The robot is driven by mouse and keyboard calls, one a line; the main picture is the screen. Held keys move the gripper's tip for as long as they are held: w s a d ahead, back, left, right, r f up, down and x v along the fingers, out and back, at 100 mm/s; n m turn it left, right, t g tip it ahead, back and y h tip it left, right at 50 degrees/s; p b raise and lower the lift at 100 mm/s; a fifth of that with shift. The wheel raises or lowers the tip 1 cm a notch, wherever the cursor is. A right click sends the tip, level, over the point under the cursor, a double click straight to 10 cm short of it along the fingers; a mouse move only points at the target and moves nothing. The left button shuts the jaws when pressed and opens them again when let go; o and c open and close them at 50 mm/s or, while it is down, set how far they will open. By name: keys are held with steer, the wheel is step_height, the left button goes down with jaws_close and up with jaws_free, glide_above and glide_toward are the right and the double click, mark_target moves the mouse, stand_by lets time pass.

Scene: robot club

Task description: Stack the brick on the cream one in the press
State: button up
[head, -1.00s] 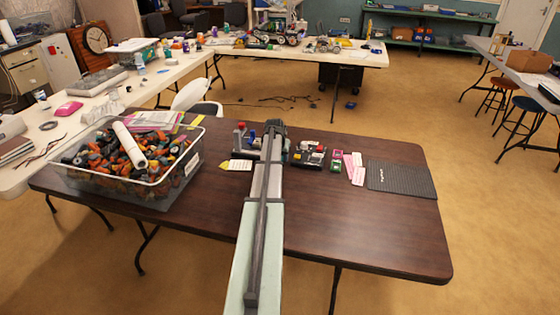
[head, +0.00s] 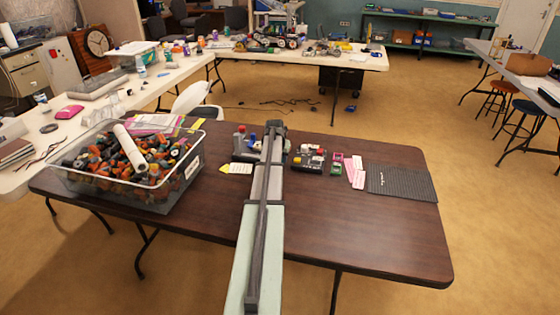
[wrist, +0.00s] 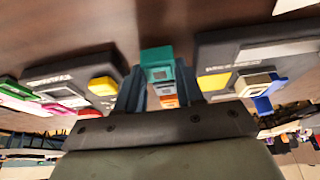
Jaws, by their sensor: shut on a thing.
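My gripper (wrist: 160,88) points at the dark table, with its two blue-grey fingers on either side of a teal brick (wrist: 157,62). The brick sits at the fingertips, square face with a raised centre showing. A cream brick (wrist: 254,80) shows to the right in the wrist view, against the blue part of the press (wrist: 266,103), on a dark base. In the head view a blue part (head: 252,137) shows just left of my arm's end. My arm hides the gripper and held brick there. I cannot tell the height of the held brick above the table.
A dark tray (head: 310,165) with coloured pieces is right of my arm; pink strips (head: 353,172) and a grey mat (head: 400,181) lie beyond. A full clear bin (head: 189,172) stands at left. The table's front right is clear.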

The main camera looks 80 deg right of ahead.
step_height(320, 180, up, 8)
steer(key=shift+f, duration=0.1)
steer(key=shift+w+r, duration=0.1)
steer(key=shift+r, duration=0.2)
steer(key=w+d+r+n+t+y, duration=0.2)
steer(key=w+d+n+t+y, duration=0.2)
steer(key=w+n, duration=0.7)
steer(key=d+n, duration=0.2)
steer(key=n, duration=0.5)
steer(key=shift+w+d+t, duration=0.3)
steer(key=shift+w+d, duration=0.05)
steer(key=shift+d, duration=0.05)
steer(key=shift+f, duration=1.9)
